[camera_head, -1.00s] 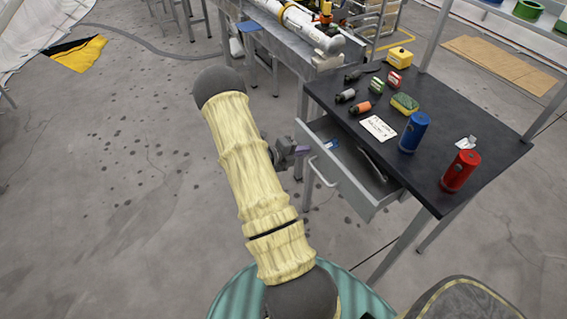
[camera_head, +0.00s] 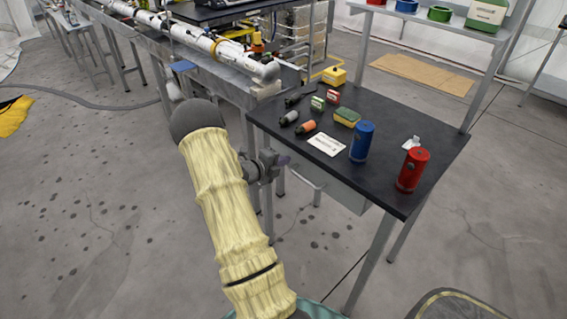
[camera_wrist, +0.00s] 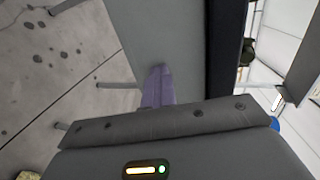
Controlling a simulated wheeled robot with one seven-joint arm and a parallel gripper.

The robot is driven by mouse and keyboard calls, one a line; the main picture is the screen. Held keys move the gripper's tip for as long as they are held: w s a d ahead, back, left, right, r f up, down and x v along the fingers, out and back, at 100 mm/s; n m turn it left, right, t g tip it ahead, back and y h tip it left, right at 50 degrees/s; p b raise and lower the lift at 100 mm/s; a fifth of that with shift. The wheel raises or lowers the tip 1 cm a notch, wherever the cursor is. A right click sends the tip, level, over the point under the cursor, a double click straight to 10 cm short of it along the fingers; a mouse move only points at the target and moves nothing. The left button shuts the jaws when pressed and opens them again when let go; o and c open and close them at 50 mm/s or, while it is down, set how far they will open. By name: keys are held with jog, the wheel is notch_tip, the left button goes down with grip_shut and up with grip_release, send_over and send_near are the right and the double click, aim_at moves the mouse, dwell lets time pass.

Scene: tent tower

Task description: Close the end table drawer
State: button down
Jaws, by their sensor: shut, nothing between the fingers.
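The end table (camera_head: 395,150) has a black top and metal legs. Its grey drawer (camera_head: 345,193) sits under the near edge of the top, with its front about in line with that edge and no inside showing. My gripper (camera_head: 283,160) is shut and empty at the left end of the drawer side of the table. In the wrist view the purple fingers (camera_wrist: 158,86) are together over a flat grey panel (camera_wrist: 165,35), which looks like the drawer front. I cannot tell whether the fingertips touch it.
On the table top stand a blue can (camera_head: 362,142), a red can (camera_head: 413,168), a sponge (camera_head: 347,117), a white card (camera_head: 326,144) and small bottles. A workbench with a white pipe (camera_head: 200,42) stands behind.

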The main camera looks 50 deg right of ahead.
jog(key=shift+d+r, duration=0.15)
jog(key=f+v, duration=0.1)
jog(key=v, duration=1.3)
jog(key=shift+a+f+b, duration=0.35)
jog(key=shift+b, duration=0.1)
jog(key=shift+w, duration=0.15)
